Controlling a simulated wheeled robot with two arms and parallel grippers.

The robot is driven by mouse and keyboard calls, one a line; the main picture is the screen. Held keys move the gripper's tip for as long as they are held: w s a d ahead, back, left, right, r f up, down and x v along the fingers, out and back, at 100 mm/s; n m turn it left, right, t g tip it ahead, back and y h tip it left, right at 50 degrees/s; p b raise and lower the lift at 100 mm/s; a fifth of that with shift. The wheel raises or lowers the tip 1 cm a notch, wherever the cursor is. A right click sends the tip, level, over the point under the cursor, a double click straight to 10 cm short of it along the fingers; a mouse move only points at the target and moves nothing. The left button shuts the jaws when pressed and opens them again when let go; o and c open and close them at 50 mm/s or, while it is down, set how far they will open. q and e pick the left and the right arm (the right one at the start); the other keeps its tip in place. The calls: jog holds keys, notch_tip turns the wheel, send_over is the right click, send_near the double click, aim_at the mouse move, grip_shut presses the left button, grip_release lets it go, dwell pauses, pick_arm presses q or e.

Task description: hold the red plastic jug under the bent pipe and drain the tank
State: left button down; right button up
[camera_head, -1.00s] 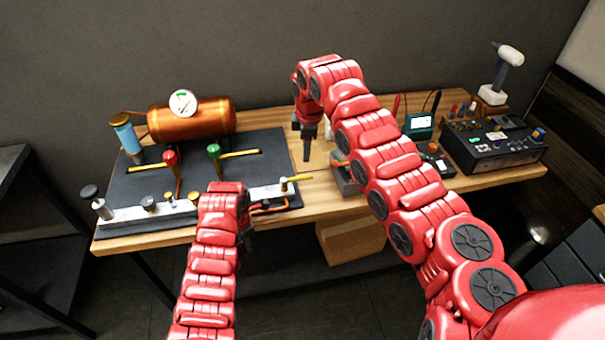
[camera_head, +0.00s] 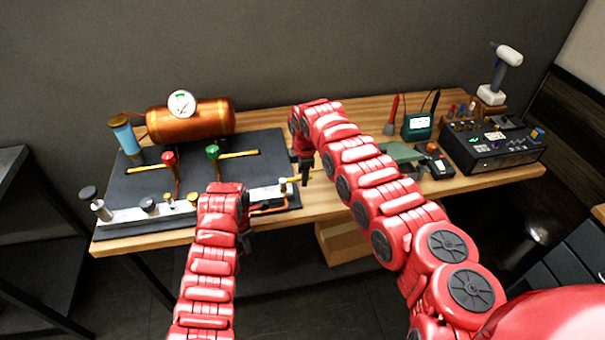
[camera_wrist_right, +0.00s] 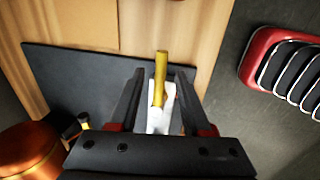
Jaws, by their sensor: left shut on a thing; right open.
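The copper tank (camera_head: 190,121) with a round gauge lies at the back of the dark board. The bent copper pipe (camera_head: 268,208) is at the board's front right. A yellow-handled valve lever (camera_wrist_right: 161,72) on a white body lies between the open fingers of my right gripper (camera_wrist_right: 158,88), with no clear grip on it. In the head view my right gripper (camera_head: 305,180) points down at the board's right edge. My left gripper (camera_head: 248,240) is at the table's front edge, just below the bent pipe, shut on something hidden. I cannot make out the red jug in the head view.
Red (camera_head: 169,160) and green (camera_head: 213,153) valves stand on the board, with a blue cylinder (camera_head: 125,135) behind. A black device (camera_head: 495,147) and a green meter (camera_head: 418,126) are at the right. A wooden box (camera_head: 345,243) is below the table.

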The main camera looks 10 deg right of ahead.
jog(key=shift+f, duration=0.1)
grip_shut()
dwell(1.4)
